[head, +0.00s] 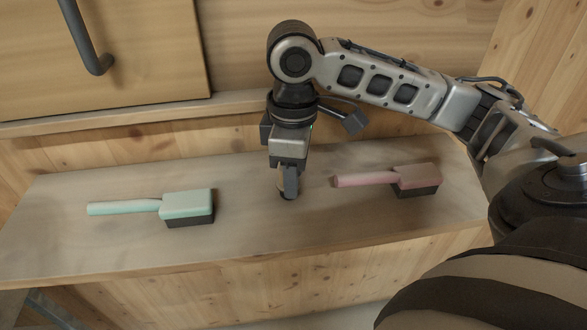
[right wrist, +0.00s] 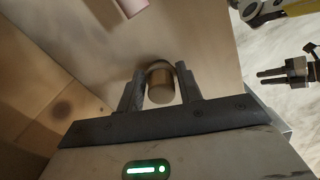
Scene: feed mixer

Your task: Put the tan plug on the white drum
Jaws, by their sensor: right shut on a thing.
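My right gripper (head: 290,190) points down at the middle of the wooden shelf and is shut on the tan plug (right wrist: 160,84). In the right wrist view the plug, a short rounded cylinder, sits between the two dark fingers. In the head view the gripper mostly hides the plug, and its lower end is at or close to the shelf top; I cannot tell whether it touches. The white drum is not seen in either view. What looks like my left gripper (right wrist: 271,77) shows small at the right of the right wrist view, its opening unclear.
A teal brush (head: 187,206) lies on the shelf (head: 120,242) left of the gripper. A pink brush (head: 415,178) lies close on the right, its handle towards the gripper. A cabinet door (head: 150,60) with a dark handle is above at the back left. The shelf's front strip is clear.

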